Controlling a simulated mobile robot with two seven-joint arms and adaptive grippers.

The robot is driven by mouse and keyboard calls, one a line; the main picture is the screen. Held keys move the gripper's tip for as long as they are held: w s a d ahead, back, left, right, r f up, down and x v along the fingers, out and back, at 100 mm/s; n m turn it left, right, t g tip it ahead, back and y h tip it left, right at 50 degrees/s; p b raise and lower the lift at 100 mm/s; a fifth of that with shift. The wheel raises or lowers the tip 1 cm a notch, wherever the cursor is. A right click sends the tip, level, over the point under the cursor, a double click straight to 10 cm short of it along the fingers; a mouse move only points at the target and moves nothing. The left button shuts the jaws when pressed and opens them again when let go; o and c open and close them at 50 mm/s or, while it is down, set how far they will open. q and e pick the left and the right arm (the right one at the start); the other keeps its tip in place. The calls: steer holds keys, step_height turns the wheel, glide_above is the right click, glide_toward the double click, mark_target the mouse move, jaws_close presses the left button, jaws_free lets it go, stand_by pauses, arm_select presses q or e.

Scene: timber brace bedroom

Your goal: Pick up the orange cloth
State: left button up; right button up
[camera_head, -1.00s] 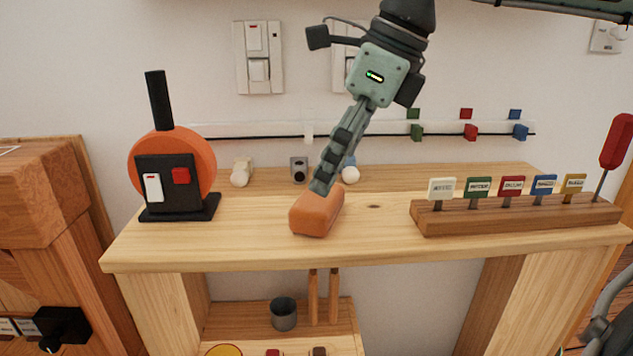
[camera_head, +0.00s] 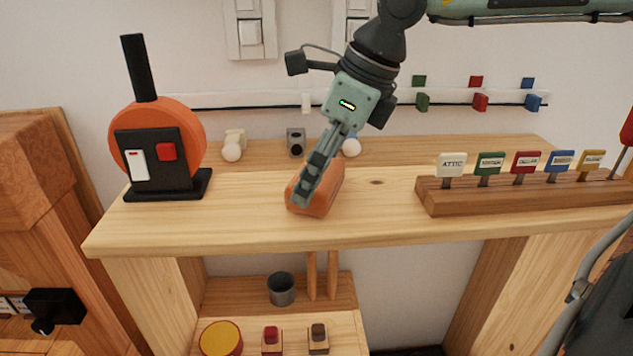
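The orange cloth (camera_head: 327,194) is a rounded, block-like bundle on the wooden shelf top (camera_head: 240,215), near its front edge. My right gripper (camera_head: 304,196) reaches down to it from the upper right. Its fingers overlap the cloth's left and upper part and hide some of it. The fingers are seen edge-on, so I cannot tell whether they are open or closed on the cloth. The cloth appears to rest on the wood. My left gripper is not in view.
An orange disc device with a black handle (camera_head: 143,72) stands at the left. A wooden block with coloured labels (camera_head: 500,195) stands at the right. Small fittings (camera_head: 296,142) stand behind the cloth, near the wall. A grey cup (camera_head: 281,290) is on the lower shelf.

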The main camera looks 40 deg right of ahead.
steer(key=c, duration=0.9)
